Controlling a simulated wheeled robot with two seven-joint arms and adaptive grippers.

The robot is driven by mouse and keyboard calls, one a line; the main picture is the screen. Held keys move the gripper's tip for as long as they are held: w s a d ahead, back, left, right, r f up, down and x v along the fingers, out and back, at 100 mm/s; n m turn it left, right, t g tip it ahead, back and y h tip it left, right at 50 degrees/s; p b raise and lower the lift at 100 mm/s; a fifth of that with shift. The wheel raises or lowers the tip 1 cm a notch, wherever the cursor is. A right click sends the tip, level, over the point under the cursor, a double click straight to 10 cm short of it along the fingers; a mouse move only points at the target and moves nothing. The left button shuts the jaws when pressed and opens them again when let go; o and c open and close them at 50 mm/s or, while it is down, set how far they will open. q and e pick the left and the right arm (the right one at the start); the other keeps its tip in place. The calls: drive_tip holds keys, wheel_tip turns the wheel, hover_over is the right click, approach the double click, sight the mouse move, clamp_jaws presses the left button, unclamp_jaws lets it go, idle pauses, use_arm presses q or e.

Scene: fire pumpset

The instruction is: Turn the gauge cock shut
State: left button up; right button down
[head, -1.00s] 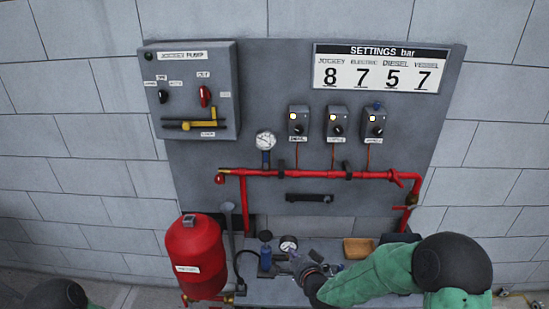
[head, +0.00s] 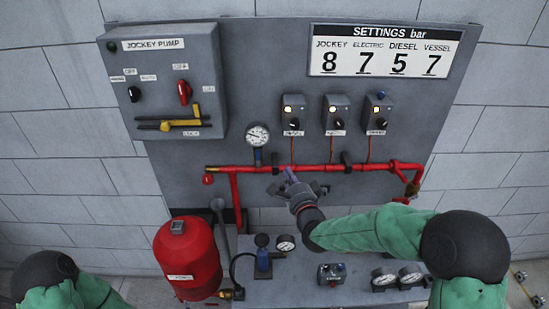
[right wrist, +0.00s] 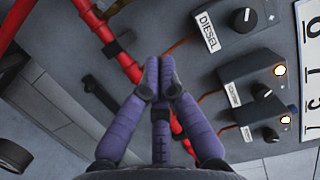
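The pressure gauge (head: 258,134) has a white dial and sits above the red pipe on the grey panel. The gauge and cock are not clearly seen there. My left gripper is out of view.
The red pipe (head: 330,168) crosses the panel under three switch boxes, including the DIESEL box (head: 293,116). A jockey pump box (head: 165,65) hangs at upper left. A red vessel (head: 188,260) stands below. A blue hand pump (head: 263,258) and loose gauges (head: 285,243) are on the bench.

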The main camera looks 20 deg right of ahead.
sight(258, 158)
drive_tip(key=w+a, duration=0.3)
drive_tip(key=w, duration=0.7)
drive_tip(key=shift+w+a+p, duration=0.15)
drive_tip(key=shift+a+p, duration=0.15)
drive_tip(key=shift+p, duration=0.05)
